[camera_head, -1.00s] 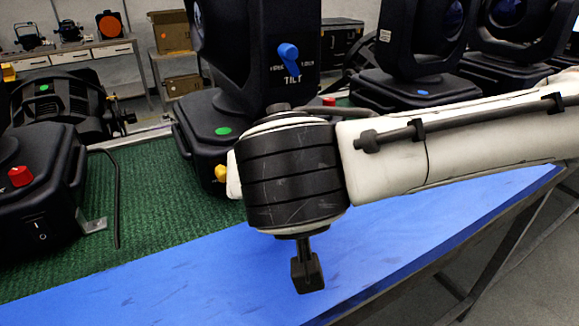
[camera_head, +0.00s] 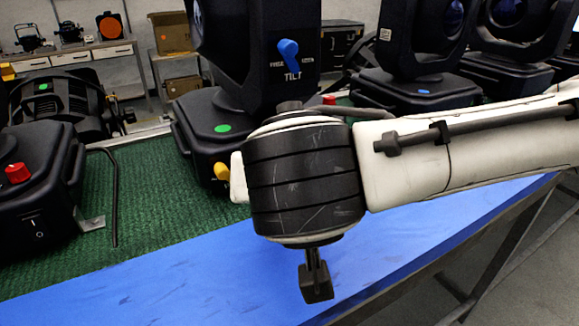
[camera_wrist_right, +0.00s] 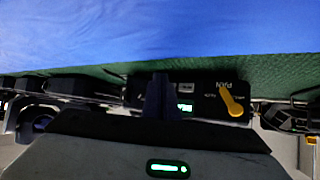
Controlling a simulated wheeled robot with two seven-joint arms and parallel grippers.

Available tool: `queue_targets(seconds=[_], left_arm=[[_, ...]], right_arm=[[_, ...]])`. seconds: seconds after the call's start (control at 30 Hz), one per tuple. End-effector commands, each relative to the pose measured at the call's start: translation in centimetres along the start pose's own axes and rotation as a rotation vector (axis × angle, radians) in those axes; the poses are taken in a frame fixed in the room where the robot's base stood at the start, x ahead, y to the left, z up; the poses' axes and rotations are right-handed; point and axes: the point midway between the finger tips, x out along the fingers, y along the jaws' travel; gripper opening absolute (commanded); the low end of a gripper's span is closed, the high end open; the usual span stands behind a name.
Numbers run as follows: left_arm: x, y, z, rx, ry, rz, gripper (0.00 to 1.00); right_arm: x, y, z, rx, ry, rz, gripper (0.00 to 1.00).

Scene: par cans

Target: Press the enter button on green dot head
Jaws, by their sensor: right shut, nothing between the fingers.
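The green dot head (camera_head: 235,60) stands on the green mat, with a green dot (camera_head: 222,129) on its base and a blue TILT lever on its side. Its base panel (camera_wrist_right: 200,88) shows upside down in the right wrist view, with a lit green display (camera_wrist_right: 184,107) and a yellow PAN lever (camera_wrist_right: 232,101). My right gripper (camera_wrist_right: 160,94) is shut and empty, its dark fingers in front of the panel's left part. I cannot tell whether they touch it. The enter button cannot be made out. My left gripper is not in view.
A black fixture with a red knob (camera_head: 18,173) stands at the left, with a thin dark rod (camera_head: 116,195) beside it. A blue dot head (camera_head: 415,88) stands at the right. The blue table front (camera_head: 180,285) is clear.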

Motion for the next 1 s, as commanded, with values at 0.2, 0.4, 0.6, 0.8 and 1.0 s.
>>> queue_targets(seconds=[0.2,0.4,0.6,0.8,1.0], left_arm=[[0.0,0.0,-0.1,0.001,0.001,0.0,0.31],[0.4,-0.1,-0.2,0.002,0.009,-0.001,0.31],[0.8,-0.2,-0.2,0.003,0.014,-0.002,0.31],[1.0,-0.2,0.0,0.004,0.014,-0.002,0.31],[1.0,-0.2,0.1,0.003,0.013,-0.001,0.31]], right_arm=[[0.0,0.0,0.0,0.0,0.0,0.001,0.0],[-0.7,0.5,0.7,0.0,-0.002,-0.001,0.0],[-2.1,1.5,1.7,-0.001,-0.002,-0.002,0.0],[-3.2,2.4,2.5,0.001,-0.001,0.0,0.0],[-3.5,2.6,2.6,0.001,-0.001,0.001,0.0]])
